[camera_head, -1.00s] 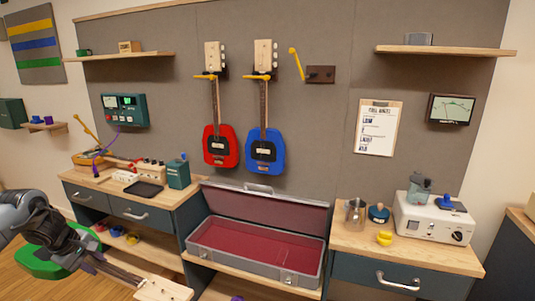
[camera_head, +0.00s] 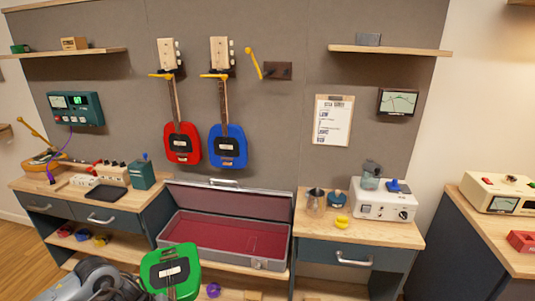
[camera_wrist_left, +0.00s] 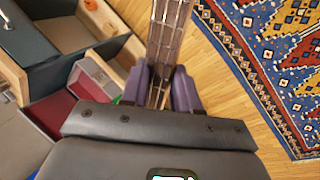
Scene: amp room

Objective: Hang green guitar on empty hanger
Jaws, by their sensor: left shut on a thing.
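The green guitar (camera_head: 170,270) is in the lower left of the head view, body upward in front of the open case. Its neck runs down out of the picture. In the left wrist view my left gripper (camera_wrist_left: 162,88) has its purple fingers shut around the guitar's neck (camera_wrist_left: 168,35). In the head view my left arm comes in at the bottom left; the fingers are hidden. The empty hanger, a brown plate (camera_head: 278,71) with a yellow hook (camera_head: 254,63), is on the wall right of the blue guitar. My right gripper is not in view.
A red guitar (camera_head: 182,143) and a blue guitar (camera_head: 228,146) hang on the wall. An open grey case (camera_head: 285,232) with red lining lies below them. Benches flank it, with a white device (camera_head: 372,206) at right. A clipboard (camera_head: 333,120) is right of the hanger.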

